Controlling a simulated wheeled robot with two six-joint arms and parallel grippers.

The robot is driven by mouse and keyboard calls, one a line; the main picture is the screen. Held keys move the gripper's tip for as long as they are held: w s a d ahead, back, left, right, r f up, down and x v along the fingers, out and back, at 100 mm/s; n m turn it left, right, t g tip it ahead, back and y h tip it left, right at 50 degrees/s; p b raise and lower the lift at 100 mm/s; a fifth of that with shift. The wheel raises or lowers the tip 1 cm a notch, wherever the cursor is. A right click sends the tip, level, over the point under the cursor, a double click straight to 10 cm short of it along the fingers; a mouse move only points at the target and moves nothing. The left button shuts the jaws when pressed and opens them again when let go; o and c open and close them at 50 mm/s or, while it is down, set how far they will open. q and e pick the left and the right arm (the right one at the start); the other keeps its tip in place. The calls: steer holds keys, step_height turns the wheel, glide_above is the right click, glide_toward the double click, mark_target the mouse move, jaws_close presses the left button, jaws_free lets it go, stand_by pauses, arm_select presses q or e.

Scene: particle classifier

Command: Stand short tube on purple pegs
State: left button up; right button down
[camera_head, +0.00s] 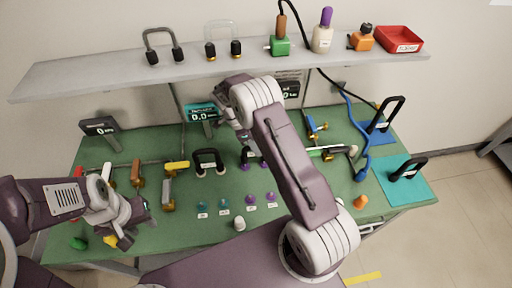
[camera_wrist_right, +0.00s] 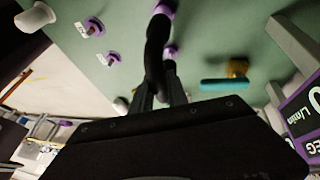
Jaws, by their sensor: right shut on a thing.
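The short black tube (camera_wrist_right: 158,50) is between the fingers of my right gripper (camera_wrist_right: 163,88), which is shut on it. Purple pieces show at its two ends in the right wrist view; I cannot tell whether the ends are seated on them. In the head view the tube (camera_head: 252,154) is partly hidden by my right arm, and the right fingertips are hard to make out. Two more purple pegs with labels, a left one (camera_head: 250,200) and a right one (camera_head: 271,197), stand bare nearer the front. My left gripper (camera_head: 132,222) hangs over the bench's left side; its jaws are unclear.
Another black tube (camera_head: 208,160) stands left of the held one. Two teal pegs (camera_head: 213,205) and a white cup (camera_head: 239,224) are at the front. A digital meter (camera_head: 201,112) stands behind. A shelf (camera_head: 120,72) spans the back above the green bench (camera_head: 180,233).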

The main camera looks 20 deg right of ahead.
steer(key=shift+f+b, duration=1.3)
steer(key=shift+f, duration=0.45)
steer(key=c, duration=1.2)
jaws_free()
steer(key=b+v, duration=0.1)
steer(key=v, duration=0.8)
steer(key=shift+w, duration=0.1)
